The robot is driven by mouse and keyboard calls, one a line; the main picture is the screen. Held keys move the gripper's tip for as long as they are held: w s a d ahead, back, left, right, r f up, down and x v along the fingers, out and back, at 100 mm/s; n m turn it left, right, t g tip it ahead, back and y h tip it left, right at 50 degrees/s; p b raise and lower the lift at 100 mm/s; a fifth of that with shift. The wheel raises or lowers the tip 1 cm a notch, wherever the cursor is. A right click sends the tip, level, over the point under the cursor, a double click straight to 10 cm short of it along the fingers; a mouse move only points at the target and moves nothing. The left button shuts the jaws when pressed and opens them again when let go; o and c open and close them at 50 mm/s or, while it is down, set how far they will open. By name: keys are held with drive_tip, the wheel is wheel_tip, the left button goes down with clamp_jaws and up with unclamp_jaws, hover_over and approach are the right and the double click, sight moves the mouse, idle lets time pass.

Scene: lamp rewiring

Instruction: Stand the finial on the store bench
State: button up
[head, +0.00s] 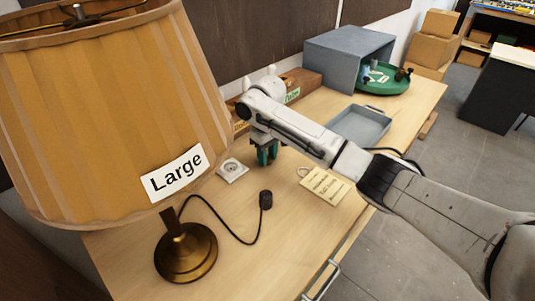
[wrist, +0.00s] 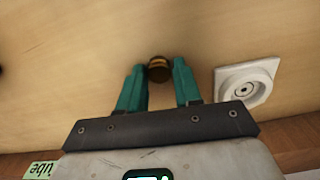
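A small dark brass piece, which looks like the finial (wrist: 159,69), sits between my fingertips in the wrist view. In the head view my gripper (head: 266,157) points down close over the wooden bench (head: 225,275), beside a white square socket (head: 232,170); the finial is hidden there. Whether it touches the bench I cannot tell. No bench is clearly marked as the store bench; a white-topped dark one (head: 500,85) stands at the far right.
A large lamp (head: 186,250) with a shade labelled Large fills the left. A black plug on a cord (head: 265,200), a tag (head: 324,186), a grey tray (head: 360,124), a green round tray (head: 384,84) and a blue-grey box (head: 345,55) occupy the bench. Cardboard boxes (head: 432,50) stand behind.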

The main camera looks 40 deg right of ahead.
sight(268, 157)
drive_tip(key=shift+o, duration=1.4)
drive_tip(key=shift+r, duration=0.1)
wheel_tip(268, 157, up, 12)
drive_tip(key=shift+r, duration=0.1)
